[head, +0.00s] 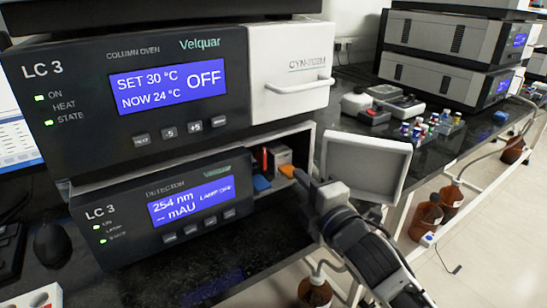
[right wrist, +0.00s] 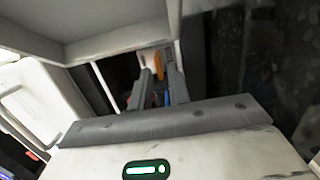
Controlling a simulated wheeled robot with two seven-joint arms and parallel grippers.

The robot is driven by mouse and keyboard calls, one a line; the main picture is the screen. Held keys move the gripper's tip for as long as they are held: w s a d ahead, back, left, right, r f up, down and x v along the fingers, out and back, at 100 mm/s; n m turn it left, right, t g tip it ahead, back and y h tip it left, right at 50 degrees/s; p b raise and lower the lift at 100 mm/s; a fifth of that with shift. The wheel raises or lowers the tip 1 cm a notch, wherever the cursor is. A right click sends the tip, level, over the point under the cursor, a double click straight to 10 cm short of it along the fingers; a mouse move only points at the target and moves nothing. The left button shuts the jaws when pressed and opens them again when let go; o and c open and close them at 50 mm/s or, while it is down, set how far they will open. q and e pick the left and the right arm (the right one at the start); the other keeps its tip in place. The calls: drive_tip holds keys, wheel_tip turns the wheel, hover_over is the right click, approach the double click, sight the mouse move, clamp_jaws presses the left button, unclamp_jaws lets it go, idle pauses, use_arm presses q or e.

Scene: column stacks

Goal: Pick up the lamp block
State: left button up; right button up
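The detector (head: 160,215) of LC 3 has its lamp compartment open at its right end, with the white door (head: 365,167) swung out. Inside is a small grey block (head: 281,155), which looks like the lamp block. An orange part (head: 287,170) shows in front of it, also in the right wrist view (right wrist: 159,66). A blue part (head: 261,183) and a red upright part (head: 265,160) are beside it. My right gripper (head: 302,178) is at the compartment mouth. In the right wrist view its fingers (right wrist: 160,80) are apart, pointing at the orange part; contact is unclear. My left gripper is out of view.
The column oven (head: 130,90) sits above the detector, leaving a low opening. The open door stands close to my right gripper. Several coloured-cap vials (head: 430,128) and small devices (head: 375,115) stand on the dark bench behind. Brown bottles (head: 425,215) are at the lower right.

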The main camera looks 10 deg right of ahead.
sight(278, 160)
drive_tip(key=x, duration=0.3)
drive_tip(key=shift+w+a, duration=0.25)
drive_tip(key=shift+w, duration=0.05)
clamp_jaws()
drive_tip(key=shift+r, duration=0.1)
drive_tip(key=shift+r, duration=0.1)
